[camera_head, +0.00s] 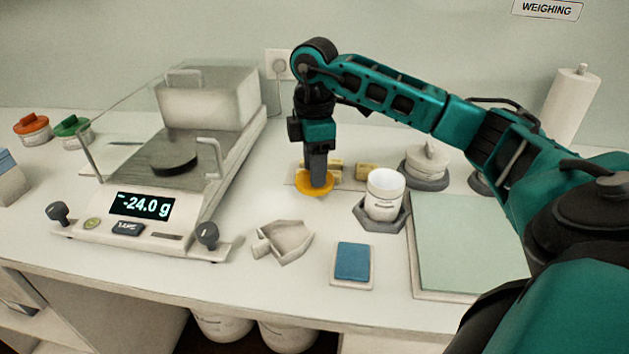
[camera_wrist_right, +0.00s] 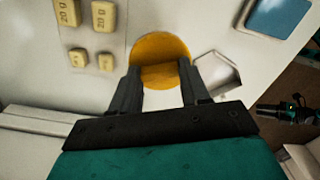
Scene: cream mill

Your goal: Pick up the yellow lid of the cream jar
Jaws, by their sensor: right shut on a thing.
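The yellow lid (camera_head: 314,187) is a round disc below my right gripper (camera_head: 317,187), left of the white cream jar. It also shows in the right wrist view (camera_wrist_right: 160,50), between the two dark fingers (camera_wrist_right: 158,88). My right gripper points straight down and is shut on the lid. Whether the lid touches the surface under it I cannot tell. The white cream jar (camera_head: 385,190) stands without a lid in a dark hexagonal holder (camera_head: 378,220).
A balance (camera_head: 150,205) reading -24.0 g stands left. Yellow weights (camera_head: 366,171) lie behind the gripper. A scoop-like tray (camera_head: 284,241), a blue pad (camera_head: 352,261) and a pale green board (camera_head: 465,240) lie around the jar. Jars with orange (camera_head: 30,122) and green (camera_head: 72,126) lids stand far left.

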